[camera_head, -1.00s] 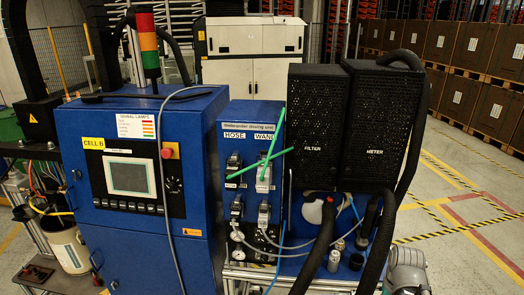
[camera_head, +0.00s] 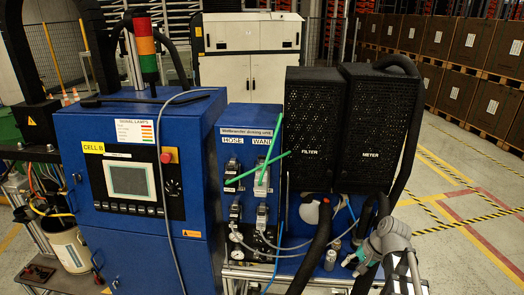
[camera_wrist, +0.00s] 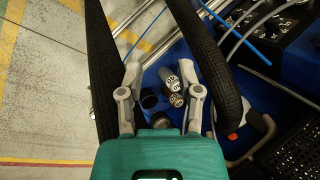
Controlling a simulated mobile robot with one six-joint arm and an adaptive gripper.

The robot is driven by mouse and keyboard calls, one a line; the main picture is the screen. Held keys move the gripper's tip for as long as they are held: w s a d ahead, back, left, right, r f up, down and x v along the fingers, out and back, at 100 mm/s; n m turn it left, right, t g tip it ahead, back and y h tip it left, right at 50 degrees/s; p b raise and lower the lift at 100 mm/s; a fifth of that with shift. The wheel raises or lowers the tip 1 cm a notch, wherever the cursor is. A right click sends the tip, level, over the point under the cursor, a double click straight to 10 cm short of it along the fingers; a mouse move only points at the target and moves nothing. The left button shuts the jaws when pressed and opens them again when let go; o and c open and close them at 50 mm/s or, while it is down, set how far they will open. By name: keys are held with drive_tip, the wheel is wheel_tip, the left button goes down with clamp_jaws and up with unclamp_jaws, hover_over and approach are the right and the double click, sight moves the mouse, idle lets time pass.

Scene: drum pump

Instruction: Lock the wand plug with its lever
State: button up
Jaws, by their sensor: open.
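The dosing unit (camera_head: 250,130) carries two connector columns labelled HOSE and WAND. The upper connector under WAND (camera_head: 262,180) has a light grey body. A steep green lever (camera_head: 274,140) rises from it, leaning right. A second green bar (camera_head: 243,176) slants up to the right from the HOSE side and appears to cross it. I cannot tell how far either plug is seated. My gripper (camera_head: 352,260) is at the lower right, well away from the levers. In the wrist view my gripper (camera_wrist: 164,86) has its fingers spread, with no object held between them.
Black hoses (camera_head: 318,245) rise before the FILTER (camera_head: 309,130) and METER (camera_head: 370,130) boxes. Small cylinders (camera_wrist: 172,86) stand on a blue surface beyond my fingers. Thin cables hang below the connectors. The CELL B cabinet (camera_head: 140,130) bounds the left.

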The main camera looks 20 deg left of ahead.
drive_tip(key=w+a+r+m+g+y+p, duration=0.1)
drive_tip(key=w+a+r+m+y+p, duration=0.2)
drive_tip(key=a+r, duration=0.35)
drive_tip(key=w+a+r+m+y+p, duration=0.1)
drive_tip(key=w+a+r+y+p, duration=0.15)
drive_tip(key=w+a+r, duration=0.35)
drive_tip(key=m+g+y+p, duration=0.3)
drive_tip(key=m+y+p, duration=0.1)
drive_tip(key=y, duration=0.3)
approach(262, 157)
drive_tip(key=v, duration=0.4)
drive_tip(key=shift+w+a, duration=0.2)
drive_tip(key=x, duration=1.3)
drive_tip(key=shift+a+f, duration=0.1)
drive_tip(key=shift+a, duration=0.3)
clamp_jaws()
